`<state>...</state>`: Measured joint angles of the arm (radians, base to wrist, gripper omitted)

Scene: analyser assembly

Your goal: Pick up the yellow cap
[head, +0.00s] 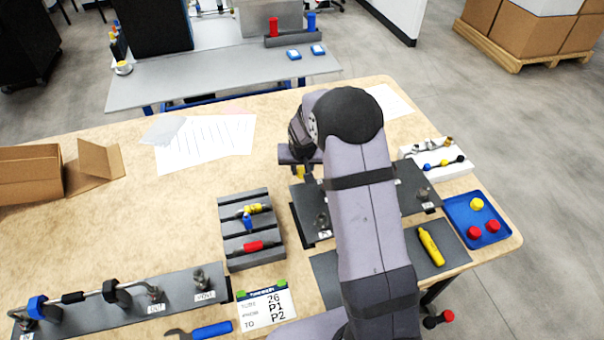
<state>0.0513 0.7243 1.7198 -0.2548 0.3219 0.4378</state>
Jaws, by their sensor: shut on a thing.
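My gripper (304,170) is above the table, left of my forearm, near the back edge of the dark fixture plate. It is shut on a small yellow piece (299,172), which looks like a yellow cap. My fingers hide part of it, and it is too small to make out its shape. Another round yellow cap (477,204) lies in the blue tray (456,210) at the right of the table, beside two red caps (492,226).
The dark fixture plate (412,200) lies partly hidden under my arm. A grey slotted rack (231,228) with yellow, blue and red tools stands left of it. A yellow tool (431,246) lies on a dark mat. Papers (205,142) and bare tabletop lie at the back left.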

